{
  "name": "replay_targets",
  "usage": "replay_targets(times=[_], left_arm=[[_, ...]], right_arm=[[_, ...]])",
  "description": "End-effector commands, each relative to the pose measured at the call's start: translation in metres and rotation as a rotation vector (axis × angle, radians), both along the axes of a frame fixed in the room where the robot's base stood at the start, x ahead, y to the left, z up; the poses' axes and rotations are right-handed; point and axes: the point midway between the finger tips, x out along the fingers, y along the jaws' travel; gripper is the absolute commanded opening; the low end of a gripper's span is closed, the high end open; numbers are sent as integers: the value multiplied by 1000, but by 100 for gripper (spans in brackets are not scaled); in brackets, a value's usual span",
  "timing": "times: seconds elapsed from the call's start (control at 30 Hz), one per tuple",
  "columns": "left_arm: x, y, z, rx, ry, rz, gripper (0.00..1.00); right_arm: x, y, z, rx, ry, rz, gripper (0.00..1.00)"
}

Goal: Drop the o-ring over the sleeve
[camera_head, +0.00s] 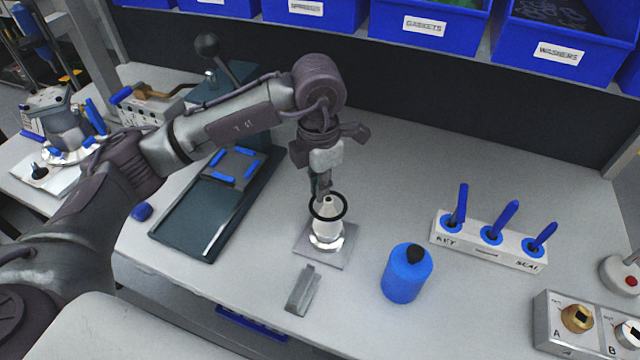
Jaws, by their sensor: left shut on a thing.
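The sleeve (326,229) is a pale, tapered, upright part on a square metal plate (310,247) near the middle of the table. The black o-ring (345,211) appears around the sleeve's narrow upper part, with the tip showing inside the ring. I cannot tell whether the ring touches the sleeve. My left gripper (321,188) comes down from above and is shut on the o-ring at its far rim. Its fingertips are small and partly hard to make out. My right gripper is not in view.
A white rack (480,246) holds blue-handled tools. A dark green press base (195,232) lies left. Blue bins (425,28) line the back.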

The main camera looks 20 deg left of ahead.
Motion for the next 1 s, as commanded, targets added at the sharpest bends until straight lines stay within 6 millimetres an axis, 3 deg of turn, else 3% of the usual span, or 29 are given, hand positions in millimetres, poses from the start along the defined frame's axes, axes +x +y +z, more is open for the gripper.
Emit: replay_targets(times=[0.07,0.1,0.27,0.67,1.0], left_arm=[[0,0,0,0,0,0,0],[0,0,1,0,0,0,11],[0,0,0,0,0,0,37],[1,0,8,1,-2,0,38],[3,2,75,0,-6,1,38]], right_arm=[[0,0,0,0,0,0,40],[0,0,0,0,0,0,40],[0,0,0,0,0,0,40],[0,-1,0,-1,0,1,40],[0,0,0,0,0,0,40]])
